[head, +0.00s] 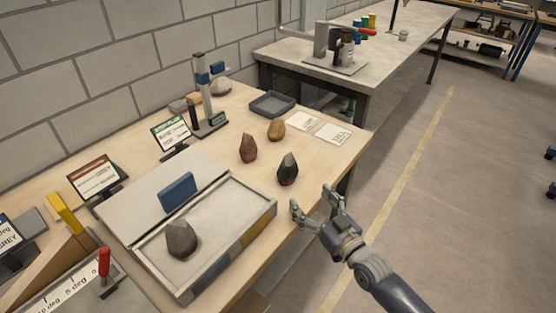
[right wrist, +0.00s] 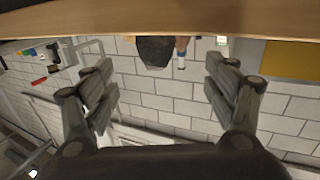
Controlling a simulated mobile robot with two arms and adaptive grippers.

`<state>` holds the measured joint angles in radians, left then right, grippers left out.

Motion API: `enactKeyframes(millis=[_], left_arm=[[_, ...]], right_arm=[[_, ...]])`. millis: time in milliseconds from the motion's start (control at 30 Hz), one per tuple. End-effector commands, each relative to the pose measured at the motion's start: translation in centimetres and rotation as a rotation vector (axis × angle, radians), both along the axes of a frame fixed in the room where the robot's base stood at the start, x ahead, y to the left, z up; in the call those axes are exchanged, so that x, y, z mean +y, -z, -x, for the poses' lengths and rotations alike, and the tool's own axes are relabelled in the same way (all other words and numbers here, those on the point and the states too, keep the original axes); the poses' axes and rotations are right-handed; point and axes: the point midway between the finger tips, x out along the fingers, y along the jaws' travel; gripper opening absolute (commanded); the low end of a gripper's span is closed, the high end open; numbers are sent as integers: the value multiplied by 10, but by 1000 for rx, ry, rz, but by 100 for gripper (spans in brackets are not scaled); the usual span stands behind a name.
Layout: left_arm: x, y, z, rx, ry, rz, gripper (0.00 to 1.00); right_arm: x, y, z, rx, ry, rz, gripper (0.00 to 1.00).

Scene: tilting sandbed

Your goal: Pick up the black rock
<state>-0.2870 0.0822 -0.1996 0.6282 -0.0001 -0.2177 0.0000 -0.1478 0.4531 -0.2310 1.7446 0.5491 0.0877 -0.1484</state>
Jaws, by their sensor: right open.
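The black rock (head: 288,169) is dark and pointed, and stands on the wooden table (head: 335,157) near its right edge. In the right wrist view, which looks upside down, a dark rock (right wrist: 155,50) shows between my fingers and beyond them, against the table edge. My right gripper (head: 311,203) is open and empty, just off the table's edge, to the lower right of the black rock and apart from it. Its two fingers also show spread wide in the right wrist view (right wrist: 160,90). My left gripper is not in view.
A brown rock (head: 248,148) and a tan rock (head: 276,130) stand close behind the black rock. The sandbed box (head: 262,210) with a grey rock (head: 180,240) lies to the left. A grey tray (head: 272,104) and printed cards (head: 333,133) are farther back.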

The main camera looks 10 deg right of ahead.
Motion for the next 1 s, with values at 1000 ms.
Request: enactKeyframes(millis=[1000], left_arm=[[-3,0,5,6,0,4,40]], right_arm=[[19,2,-103,0,1,1,79]])
